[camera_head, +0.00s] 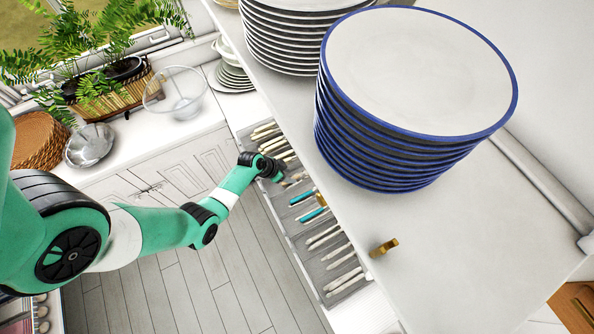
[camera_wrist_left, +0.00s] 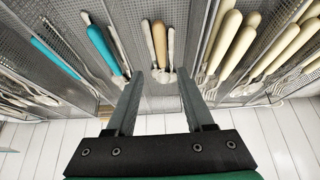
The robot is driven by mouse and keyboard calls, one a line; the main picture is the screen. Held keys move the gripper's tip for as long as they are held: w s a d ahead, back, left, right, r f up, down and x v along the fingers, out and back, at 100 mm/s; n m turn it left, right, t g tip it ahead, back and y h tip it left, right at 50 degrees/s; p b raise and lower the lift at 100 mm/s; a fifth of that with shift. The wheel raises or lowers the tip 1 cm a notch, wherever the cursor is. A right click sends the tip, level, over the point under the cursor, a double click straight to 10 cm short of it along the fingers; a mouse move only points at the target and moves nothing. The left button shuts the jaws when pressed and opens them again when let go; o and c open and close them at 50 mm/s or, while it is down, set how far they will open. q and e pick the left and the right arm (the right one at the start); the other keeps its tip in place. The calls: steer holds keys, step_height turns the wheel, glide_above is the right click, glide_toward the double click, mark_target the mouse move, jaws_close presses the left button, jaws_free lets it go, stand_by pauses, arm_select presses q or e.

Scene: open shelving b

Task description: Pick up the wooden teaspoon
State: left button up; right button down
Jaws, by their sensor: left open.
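A small spoon with a tan, wood-coloured handle (camera_wrist_left: 160,42) lies in a mesh compartment in the left wrist view, between two pale-handled pieces; this looks like the wooden teaspoon. In the head view my gripper and arm crowd that spot, and I cannot single it out. My left gripper (camera_wrist_left: 162,74) is open, its two fingers pointing into the drawer on either side of this group, with nothing between them that looks gripped. In the head view the left gripper (camera_head: 279,177) is over the middle of the open cutlery drawer. My right gripper is not in view.
Turquoise-handled cutlery (camera_wrist_left: 103,47) lies left of the fingers in the left wrist view, and cream-handled cutlery (camera_wrist_left: 238,48) lies right. Mesh dividers separate them. Blue-rimmed plates (camera_head: 420,75) stand on the white top (camera_head: 470,235) beside the drawer. The wooden floor (camera_head: 190,290) is clear.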

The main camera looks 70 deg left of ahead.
mark_target(296, 177)
arm_select(q)
steer(key=b+x, duration=0.3)
steer(key=x, duration=0.2)
steer(key=shift+a, duration=0.15)
steer(key=shift+w, duration=0.15)
steer(key=shift+f, duration=0.15)
jaws_close()
stand_by(0.3)
